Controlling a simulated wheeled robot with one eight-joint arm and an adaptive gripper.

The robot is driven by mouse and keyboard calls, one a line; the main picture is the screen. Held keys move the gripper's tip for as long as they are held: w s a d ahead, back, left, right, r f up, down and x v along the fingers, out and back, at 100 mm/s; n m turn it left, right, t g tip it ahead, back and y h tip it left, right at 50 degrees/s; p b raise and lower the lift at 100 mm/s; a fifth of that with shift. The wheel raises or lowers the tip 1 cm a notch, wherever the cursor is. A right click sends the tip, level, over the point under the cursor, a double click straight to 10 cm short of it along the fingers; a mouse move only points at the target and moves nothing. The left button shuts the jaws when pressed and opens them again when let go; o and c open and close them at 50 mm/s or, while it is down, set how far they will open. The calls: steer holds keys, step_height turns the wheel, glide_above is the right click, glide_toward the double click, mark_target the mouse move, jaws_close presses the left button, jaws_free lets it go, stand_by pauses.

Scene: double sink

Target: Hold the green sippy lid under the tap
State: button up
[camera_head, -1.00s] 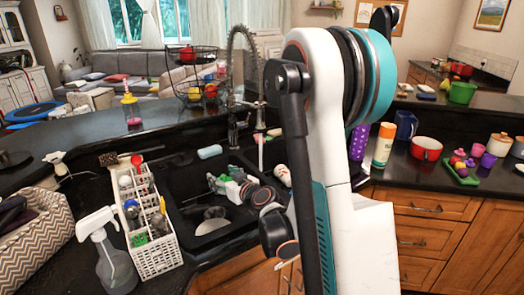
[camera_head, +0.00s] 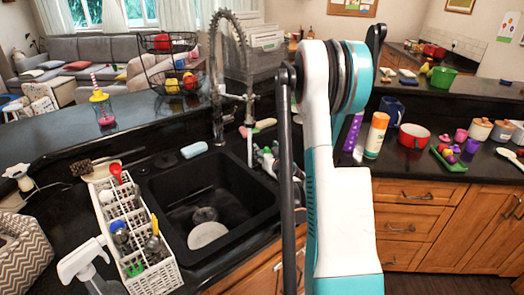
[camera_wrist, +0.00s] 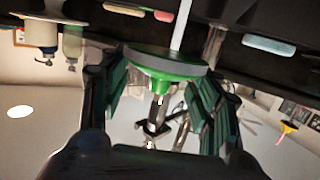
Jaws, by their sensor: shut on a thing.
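The green lid (camera_wrist: 168,66), a round disc with a grey rim and a green spout-like part, sits between the dark green fingers of my gripper (camera_wrist: 160,78) in the wrist view. In the head view my gripper (camera_head: 265,158) is partly hidden behind my arm, at the back right of the sink basin, and I cannot make out the lid. The tap (camera_head: 218,85), with a tall coiled spring neck, stands behind the basin, left of my gripper. A thin white upright strip (camera_wrist: 181,22) shows right behind the lid; I cannot tell whether it is water.
The black sink basin (camera_head: 165,190) holds a pale round thing (camera_head: 207,235). A white cutlery rack (camera_head: 165,278) and a spray bottle (camera_head: 78,265) stand left. A blue sponge (camera_head: 194,150) lies on the back ledge. An orange-white bottle (camera_head: 376,135) and red pot (camera_head: 414,137) stand right.

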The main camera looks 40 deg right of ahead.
steer(key=a+x, duration=0.1)
steer(key=x, duration=1.1)
steer(key=shift+w+a, duration=0.3)
steer(key=shift+w, duration=0.25)
steer(key=shift+d+f, duration=0.1)
steer(key=shift+d, duration=0.05)
stand_by(0.3)
steer(key=shift+s+d, duration=0.2)
steer(key=shift+d, duration=0.25)
steer(key=shift+a, duration=0.15)
steer(key=shift+w+a+b, duration=0.2)
steer(key=shift+a+b, duration=0.2)
steer(key=shift+a, duration=0.05)
steer(key=shift+d, duration=0.15)
